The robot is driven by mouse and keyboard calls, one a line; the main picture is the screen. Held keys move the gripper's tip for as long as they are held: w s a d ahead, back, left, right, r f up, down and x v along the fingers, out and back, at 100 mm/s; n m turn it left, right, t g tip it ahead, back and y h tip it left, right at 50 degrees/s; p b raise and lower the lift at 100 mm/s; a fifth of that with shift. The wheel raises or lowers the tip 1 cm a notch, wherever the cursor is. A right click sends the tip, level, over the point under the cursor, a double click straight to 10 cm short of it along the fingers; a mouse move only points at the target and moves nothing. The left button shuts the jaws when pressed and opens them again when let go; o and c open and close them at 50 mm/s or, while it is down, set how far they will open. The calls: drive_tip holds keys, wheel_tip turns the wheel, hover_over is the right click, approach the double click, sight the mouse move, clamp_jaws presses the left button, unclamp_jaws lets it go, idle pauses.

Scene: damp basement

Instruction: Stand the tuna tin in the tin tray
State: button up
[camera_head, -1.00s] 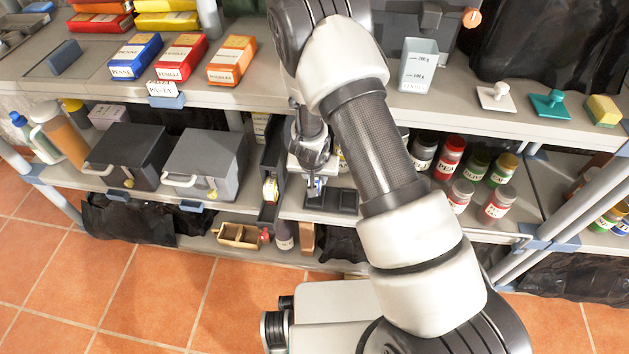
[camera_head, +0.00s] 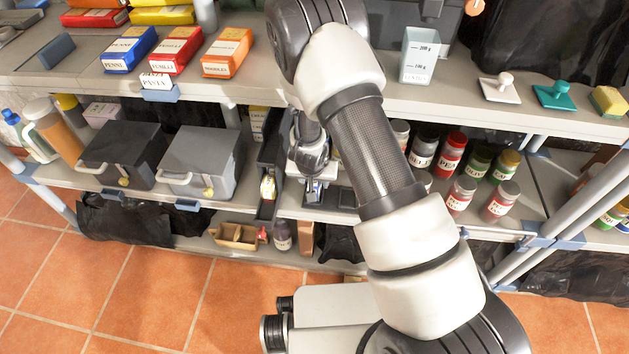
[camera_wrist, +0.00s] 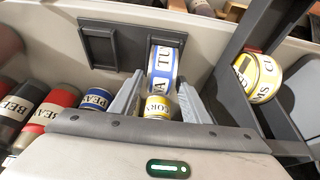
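The tuna tin (camera_wrist: 164,66), with a blue and white label, is on its edge between the fingers of my gripper (camera_wrist: 160,84) in the wrist view. The dark tin tray (camera_wrist: 84,25) lies on the shelf just beyond, with an empty compartment showing at left. The tin overlaps the tray's right part in the picture; I cannot tell whether it touches it. In the head view the tray (camera_head: 345,198) is partly hidden by my arm, and my gripper (camera_head: 313,188) is over its left part.
A dark upright rack (camera_wrist: 232,92) with a yellow-labelled tin (camera_wrist: 262,78) stands close on the right. The upper shelf (camera_head: 240,93) overhangs this space.

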drive_tip(key=shift+o, duration=0.6)
drive_tip(key=p+v, duration=0.6)
drive_tip(key=v, duration=1.1)
drive_tip(key=shift+r+p, duration=0.25)
drive_tip(key=shift+p, duration=0.05)
drive_tip(key=shift+s, duration=0.1)
